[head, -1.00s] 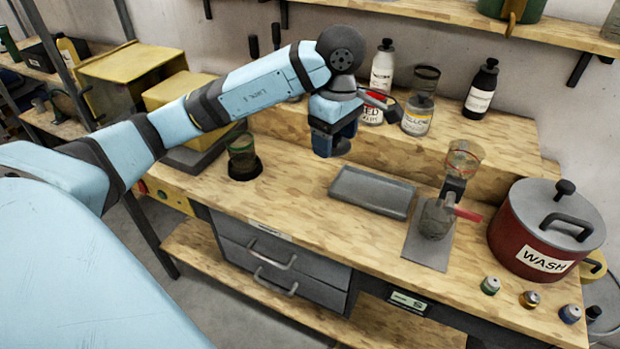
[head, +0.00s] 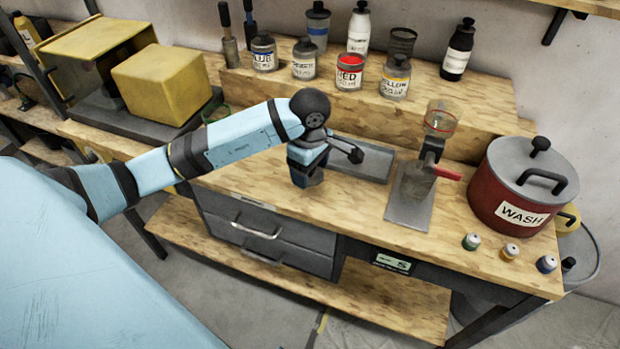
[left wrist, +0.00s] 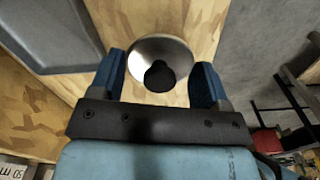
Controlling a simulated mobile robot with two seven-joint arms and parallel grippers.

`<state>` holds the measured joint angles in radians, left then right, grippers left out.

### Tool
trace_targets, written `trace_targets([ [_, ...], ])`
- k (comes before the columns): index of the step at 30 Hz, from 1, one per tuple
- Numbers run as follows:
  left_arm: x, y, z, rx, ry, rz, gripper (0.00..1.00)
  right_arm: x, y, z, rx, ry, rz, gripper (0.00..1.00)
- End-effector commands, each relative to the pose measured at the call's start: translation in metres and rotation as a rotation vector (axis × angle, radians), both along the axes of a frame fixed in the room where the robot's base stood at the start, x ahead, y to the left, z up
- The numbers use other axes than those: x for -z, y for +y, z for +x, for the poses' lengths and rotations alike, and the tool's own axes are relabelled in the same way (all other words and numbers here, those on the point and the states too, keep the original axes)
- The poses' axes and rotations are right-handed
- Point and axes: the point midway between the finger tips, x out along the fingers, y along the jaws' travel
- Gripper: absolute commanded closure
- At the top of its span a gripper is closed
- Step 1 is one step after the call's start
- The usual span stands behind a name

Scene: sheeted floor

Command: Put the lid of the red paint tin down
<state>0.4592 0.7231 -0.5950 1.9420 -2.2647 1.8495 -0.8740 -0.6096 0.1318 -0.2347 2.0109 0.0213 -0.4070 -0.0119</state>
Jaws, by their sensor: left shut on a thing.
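The red paint tin (head: 349,72) stands upright on the raised back shelf, its top uncovered and red paint showing. My left gripper (head: 305,180) is low over the bench front, left of the grey tray's near end. In the left wrist view, the lid (left wrist: 150,48), a round silver disc with a black knob, sits between the two blue fingers of my left gripper (left wrist: 158,85), which is shut on it. The lid is hidden in the head view. Whether it touches the bench cannot be told. My right gripper is not in view.
The grey tray (head: 362,160) lies just behind and right of the gripper. A stand with a red handle (head: 448,174) and a red wash pot (head: 495,200) are further right. Several small pots line the front right edge. Bare wood (head: 350,205) lies right of the gripper.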

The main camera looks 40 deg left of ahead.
Motion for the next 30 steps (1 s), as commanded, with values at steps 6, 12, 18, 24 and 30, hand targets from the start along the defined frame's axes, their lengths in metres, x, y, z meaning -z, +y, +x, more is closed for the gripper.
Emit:
trace_targets([
  [6, 0.032, -0.001, -0.001, 0.0, 0.004, -0.001, 0.52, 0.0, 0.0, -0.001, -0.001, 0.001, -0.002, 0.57],
  [12, 0.039, 0.0, 0.0, 0.001, 0.001, 0.0, 0.52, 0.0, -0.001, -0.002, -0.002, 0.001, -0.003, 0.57],
  [18, 0.042, 0.0, 0.0, 0.001, 0.001, 0.001, 0.52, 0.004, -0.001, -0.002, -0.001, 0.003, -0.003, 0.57],
  [24, 0.041, 0.0, 0.0, 0.001, 0.001, 0.0, 0.04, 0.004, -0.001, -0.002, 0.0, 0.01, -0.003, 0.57],
  [30, 0.041, 0.0, 0.0, 0.001, 0.001, 0.0, 0.04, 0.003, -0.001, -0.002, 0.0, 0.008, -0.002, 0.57],
])
